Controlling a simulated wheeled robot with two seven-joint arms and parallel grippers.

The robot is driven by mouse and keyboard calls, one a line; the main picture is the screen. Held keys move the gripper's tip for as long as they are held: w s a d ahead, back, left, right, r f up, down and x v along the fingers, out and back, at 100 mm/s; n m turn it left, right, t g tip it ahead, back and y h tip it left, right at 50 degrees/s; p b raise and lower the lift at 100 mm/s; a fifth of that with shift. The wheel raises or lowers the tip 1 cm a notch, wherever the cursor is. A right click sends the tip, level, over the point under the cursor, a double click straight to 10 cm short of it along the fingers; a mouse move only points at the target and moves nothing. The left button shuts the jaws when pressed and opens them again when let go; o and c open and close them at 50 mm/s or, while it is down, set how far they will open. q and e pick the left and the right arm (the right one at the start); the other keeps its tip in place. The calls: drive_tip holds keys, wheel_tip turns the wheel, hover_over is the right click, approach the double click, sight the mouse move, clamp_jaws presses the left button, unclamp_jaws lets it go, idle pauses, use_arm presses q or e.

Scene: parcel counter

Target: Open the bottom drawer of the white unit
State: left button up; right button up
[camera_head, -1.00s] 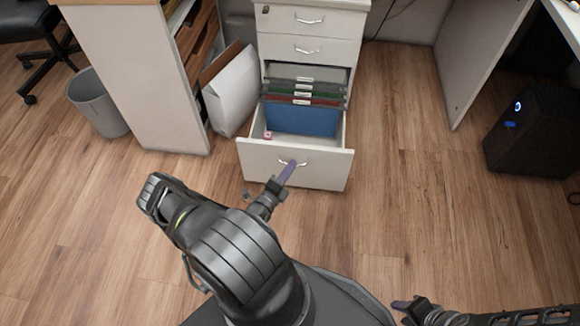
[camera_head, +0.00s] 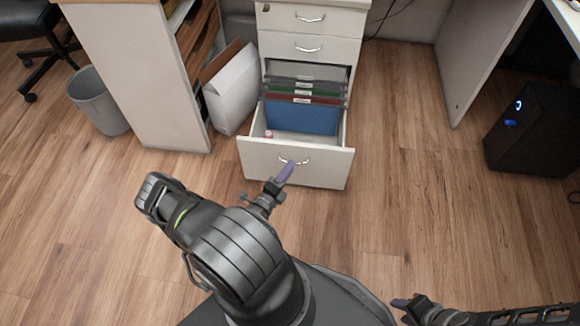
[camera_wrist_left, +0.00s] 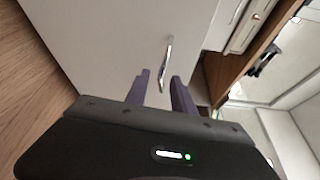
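The white unit (camera_head: 310,22) stands at the back centre in the head view. Its bottom drawer (camera_head: 270,160) is pulled well out, showing hanging files and a blue panel (camera_head: 302,118) inside. The drawer's metal handle (camera_head: 293,161) is on the front face, and also shows in the left wrist view (camera_wrist_left: 167,60). My left gripper (camera_head: 285,174) is at the handle. In the wrist view its purple fingers (camera_wrist_left: 160,92) are apart, with the handle's near end between them and a gap on each side. My right gripper (camera_head: 401,303) is low at the bottom right, its fingers unclear.
A white box (camera_head: 230,90) leans beside a cabinet (camera_head: 135,85) left of the unit. A grey bin (camera_head: 98,102) stands further left. A black computer tower (camera_head: 535,130) is at the right. The wooden floor (camera_head: 420,200) right of the drawer is clear.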

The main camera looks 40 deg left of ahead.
use_arm(q)
drive_tip(key=p+v, duration=0.1)
drive_tip(key=v, duration=0.5)
drive_tip(key=shift+s, duration=0.2)
drive_tip(key=shift+r, duration=0.1)
